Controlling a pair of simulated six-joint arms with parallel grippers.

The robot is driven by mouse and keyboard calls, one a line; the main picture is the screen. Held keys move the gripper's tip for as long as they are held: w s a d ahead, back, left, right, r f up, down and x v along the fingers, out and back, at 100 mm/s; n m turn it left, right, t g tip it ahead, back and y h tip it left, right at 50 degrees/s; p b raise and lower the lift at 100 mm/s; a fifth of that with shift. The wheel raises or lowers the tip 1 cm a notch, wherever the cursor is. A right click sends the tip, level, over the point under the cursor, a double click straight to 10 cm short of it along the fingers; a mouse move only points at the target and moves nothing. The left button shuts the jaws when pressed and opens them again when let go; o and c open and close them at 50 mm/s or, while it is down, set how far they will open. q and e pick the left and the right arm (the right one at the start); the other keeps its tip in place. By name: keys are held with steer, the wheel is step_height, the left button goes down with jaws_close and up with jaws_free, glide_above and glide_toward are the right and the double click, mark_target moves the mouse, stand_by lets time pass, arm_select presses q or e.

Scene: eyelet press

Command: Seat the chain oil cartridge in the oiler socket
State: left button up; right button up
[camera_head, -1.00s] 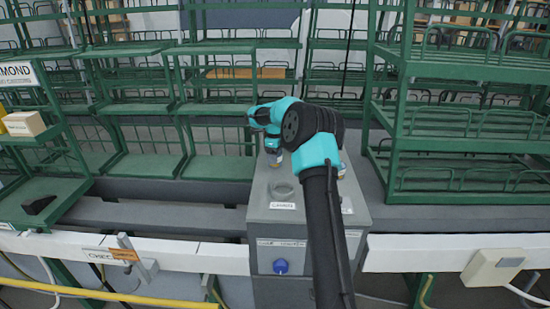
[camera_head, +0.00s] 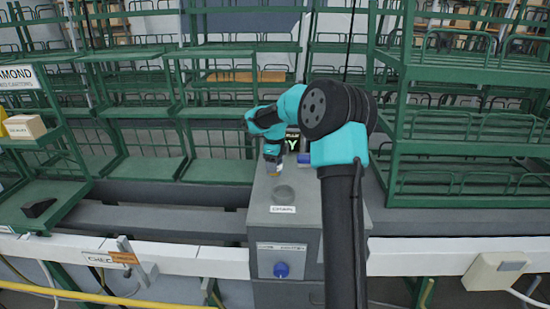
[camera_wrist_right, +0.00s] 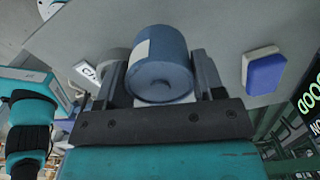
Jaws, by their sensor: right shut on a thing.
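My right gripper (camera_head: 272,158) is above the grey oiler box (camera_head: 262,215), just behind the socket in the head view. In the right wrist view it is shut on the chain oil cartridge (camera_wrist_right: 160,68), a blue-grey cylinder with a pale label, held between the two fingers. The round oiler socket (camera_head: 284,191) with its CHAIN label is on the box top. Part of its ring (camera_wrist_right: 114,58) shows beside the left finger in the wrist view. The cartridge looks apart from the socket; its exact height is hard to tell. My left gripper is not in view.
A blue and white block (camera_wrist_right: 263,72) lies on the box top, right of the cartridge. A dark screen (camera_head: 292,139) with green marks stands behind. A blue knob (camera_head: 281,269) is on the box front. Green racks (camera_head: 455,135) flank the box.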

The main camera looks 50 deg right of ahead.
steer(key=s+a, duration=0.4)
steer(key=a, duration=0.1)
steer(key=shift+s+a+r, duration=0.2)
steer(key=shift+s+r, duration=0.15)
